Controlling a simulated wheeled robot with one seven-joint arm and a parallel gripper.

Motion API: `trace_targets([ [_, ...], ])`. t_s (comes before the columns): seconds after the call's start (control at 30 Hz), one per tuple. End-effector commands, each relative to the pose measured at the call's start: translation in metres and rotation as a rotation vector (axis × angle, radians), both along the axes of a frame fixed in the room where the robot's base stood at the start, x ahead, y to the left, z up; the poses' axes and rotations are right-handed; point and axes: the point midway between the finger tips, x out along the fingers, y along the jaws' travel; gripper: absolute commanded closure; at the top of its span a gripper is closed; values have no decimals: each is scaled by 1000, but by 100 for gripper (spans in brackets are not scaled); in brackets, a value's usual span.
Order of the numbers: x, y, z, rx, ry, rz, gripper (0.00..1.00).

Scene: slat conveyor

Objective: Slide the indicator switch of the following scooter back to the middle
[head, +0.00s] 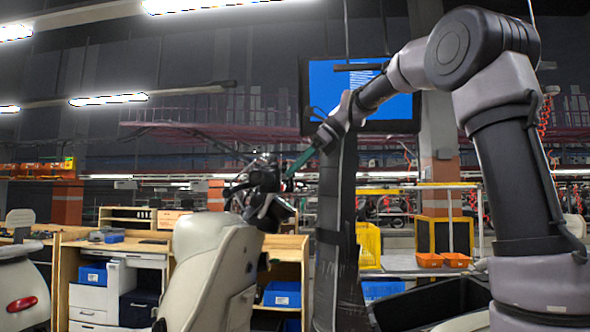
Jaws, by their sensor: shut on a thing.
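A pale beige scooter (213,270) stands left of centre, its large body panel facing me. Its dark handlebar (262,182) shows above the panel, with levers and controls crowded together. The indicator switch is too small and too dark to make out, so its position cannot be told. My arm reaches in from the right. My gripper (288,178) is at the right part of the handlebar, shut on a small part there. The fingertips and the part between them are mostly lost against the dark controls.
Another pale scooter (22,293) with a red light is cut off at the left edge. A wooden workbench (285,247) with drawers and blue bins stands behind. A dark column rises right of the handlebar. A blue screen (330,88) hangs behind my arm.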

Motion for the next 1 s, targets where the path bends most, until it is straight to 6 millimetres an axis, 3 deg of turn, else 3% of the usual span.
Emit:
trace_targets([
  [0.93,-9,1,1,1,-2,-1,100],
  [0.97,-9,1,1,1,-2,-1,77],
  [1.0,-9,1,1,1,-2,-1,62],
])
